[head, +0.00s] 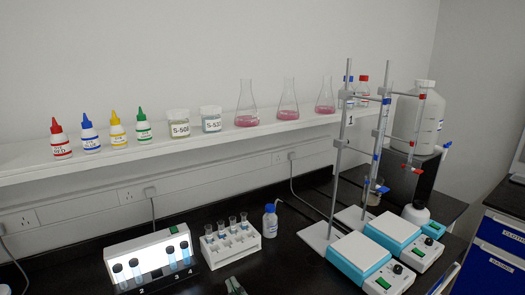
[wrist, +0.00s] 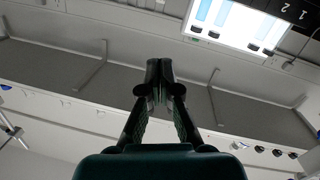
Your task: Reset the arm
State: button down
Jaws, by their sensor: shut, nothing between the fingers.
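My gripper (wrist: 159,72) is shut, its two dark fingertips together with nothing between them in the wrist view. In the head view the tip of my gripper (head: 235,286) shows at the bottom edge, in front of the white tube rack (head: 231,244) and apart from it. The rest of my arm is out of the head view.
A lit box (head: 149,261) with dark-capped vials stands left of the rack; it also shows in the wrist view (wrist: 222,25). A wash bottle (head: 270,222), clamp stands (head: 341,150) and stirrers (head: 367,264) stand to the right. Bottles and flasks line the shelf (head: 208,142).

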jog(key=s+d+f+m+h, duration=0.2)
jog(key=s+d+f, duration=0.4)
jog(key=s+d, duration=0.5)
jog(key=s+d+f+m+h, duration=0.1)
jog(key=s+d+f+h, duration=0.3)
jog(key=s+d, duration=0.75)
jog(key=s+d+m+h, duration=0.1)
jog(key=s+d+m, duration=0.1)
jog(key=s, duration=0.9)
jog(key=s+d+m, duration=0.2)
jog(key=s+m, duration=0.1)
jog(key=s, duration=0.8)
jog(key=shift+s+g+h, duration=0.3)
jog(key=shift+s+h, duration=0.05)
jog(key=shift+h, duration=0.05)
